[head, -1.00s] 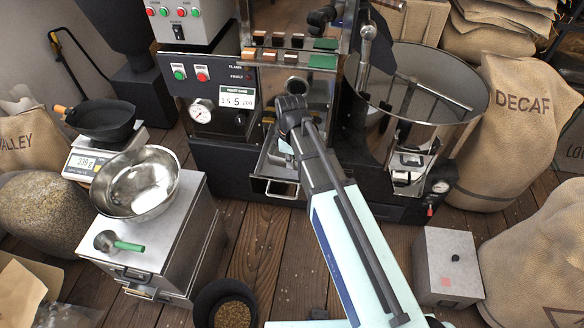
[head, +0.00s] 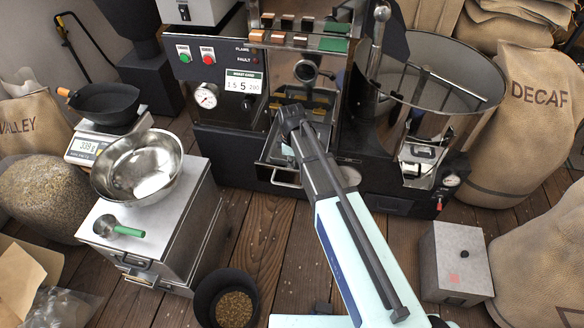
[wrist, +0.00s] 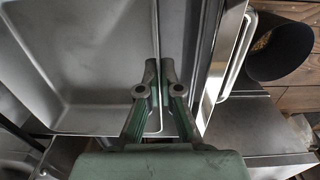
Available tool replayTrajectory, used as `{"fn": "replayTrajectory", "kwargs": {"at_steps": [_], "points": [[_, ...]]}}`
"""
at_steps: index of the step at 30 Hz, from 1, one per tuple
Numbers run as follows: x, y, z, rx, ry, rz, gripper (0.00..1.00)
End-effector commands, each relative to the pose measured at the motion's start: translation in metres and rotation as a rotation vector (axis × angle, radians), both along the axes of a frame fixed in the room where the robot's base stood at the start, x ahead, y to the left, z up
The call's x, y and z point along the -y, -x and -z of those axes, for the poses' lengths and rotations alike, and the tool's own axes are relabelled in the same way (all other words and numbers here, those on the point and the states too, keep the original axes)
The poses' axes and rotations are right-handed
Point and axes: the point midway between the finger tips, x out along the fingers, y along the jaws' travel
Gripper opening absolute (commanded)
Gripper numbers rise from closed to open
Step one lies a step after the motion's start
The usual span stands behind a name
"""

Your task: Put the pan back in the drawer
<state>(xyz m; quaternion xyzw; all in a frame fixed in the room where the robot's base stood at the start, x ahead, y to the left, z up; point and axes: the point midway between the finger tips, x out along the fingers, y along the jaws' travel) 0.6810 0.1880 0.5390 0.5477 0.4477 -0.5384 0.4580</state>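The pan (wrist: 85,55) is a shallow grey metal tray with rounded corners, filling the upper left of the wrist view. My gripper (wrist: 159,70) has its green fingers close together on either side of the pan's right rim, shut on it. In the head view my gripper (head: 291,122) is over the pulled-out drawer (head: 284,178) low in the roaster's front. The drawer's front and bar handle (wrist: 236,58) show just right of the pan in the wrist view. My arm hides much of the drawer in the head view. I cannot tell whether the pan rests on the drawer's floor.
The roaster's control panel (head: 222,75) stands behind the drawer, with the round cooling bin (head: 440,75) to its right. A steel cabinet (head: 160,245) bearing a metal bowl (head: 138,168) and a scoop stands to the left. A dark bucket (head: 226,297) of beans is on the floor in front.

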Motion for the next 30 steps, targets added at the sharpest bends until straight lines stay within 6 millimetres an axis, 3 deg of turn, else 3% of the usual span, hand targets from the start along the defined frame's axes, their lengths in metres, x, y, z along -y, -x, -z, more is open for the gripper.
{"fn": "replayTrajectory", "kwargs": {"at_steps": [7, 19, 21, 30], "points": [[0.0, 0.0, 0.029, 0.0, 0.0, 0.0, 0.0], [0.0, 0.0, 0.033, 0.0, 0.0, 0.0, 0.0], [0.0, 0.0, 0.033, 0.0, 0.0, 0.0, 0.17], [0.0, 0.0, 0.032, 0.0, 0.0, 0.0, 0.17]]}}
